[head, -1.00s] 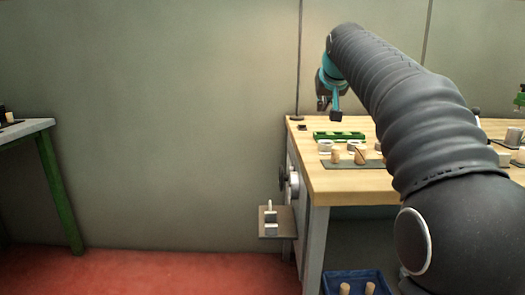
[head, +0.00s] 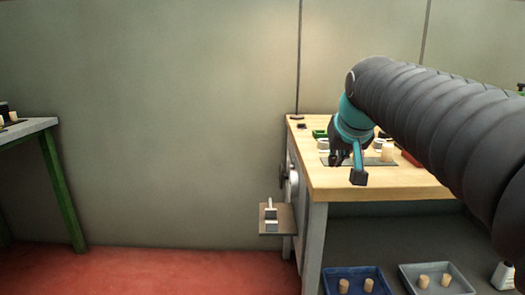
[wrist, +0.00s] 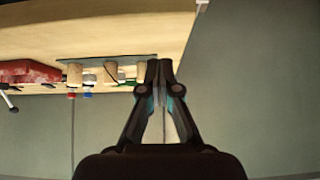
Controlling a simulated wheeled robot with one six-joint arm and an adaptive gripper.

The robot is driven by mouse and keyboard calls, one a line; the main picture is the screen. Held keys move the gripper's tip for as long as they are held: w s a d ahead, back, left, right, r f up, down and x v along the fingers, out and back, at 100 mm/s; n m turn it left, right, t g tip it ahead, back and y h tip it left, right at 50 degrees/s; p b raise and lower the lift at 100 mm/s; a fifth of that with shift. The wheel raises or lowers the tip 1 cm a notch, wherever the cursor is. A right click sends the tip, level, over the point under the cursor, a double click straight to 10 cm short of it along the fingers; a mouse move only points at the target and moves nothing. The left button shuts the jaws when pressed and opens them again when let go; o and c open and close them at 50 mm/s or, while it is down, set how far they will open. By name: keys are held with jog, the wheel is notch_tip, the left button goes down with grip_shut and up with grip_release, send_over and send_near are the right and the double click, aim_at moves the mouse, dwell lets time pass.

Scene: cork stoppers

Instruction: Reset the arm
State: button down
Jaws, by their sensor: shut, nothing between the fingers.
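My gripper (head: 341,158) hangs at the end of my dark ribbed arm, in front of the left part of the wooden workbench (head: 375,184) in the head view. In the wrist view my gripper (wrist: 159,72) has its fingertips together with nothing between them. Cork stoppers (wrist: 110,72) on a dark mat (wrist: 140,60) show close to the fingertips in that view, which looks upside down. In the head view a cork stopper (head: 388,152) shows right of my gripper. My arm hides the right part of the bench.
A blue tray (head: 357,272) and a grey tray (head: 437,270), each with two corks, sit under the bench. A small bracket shelf (head: 276,222) juts from its left side. A green-legged table (head: 58,185) stands far left. The red floor between is clear.

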jog(key=s+f+g, duration=0.2)
jog(key=s+f, duration=1.9)
jog(key=s, duration=0.3)
jog(key=shift+f+g, duration=0.3)
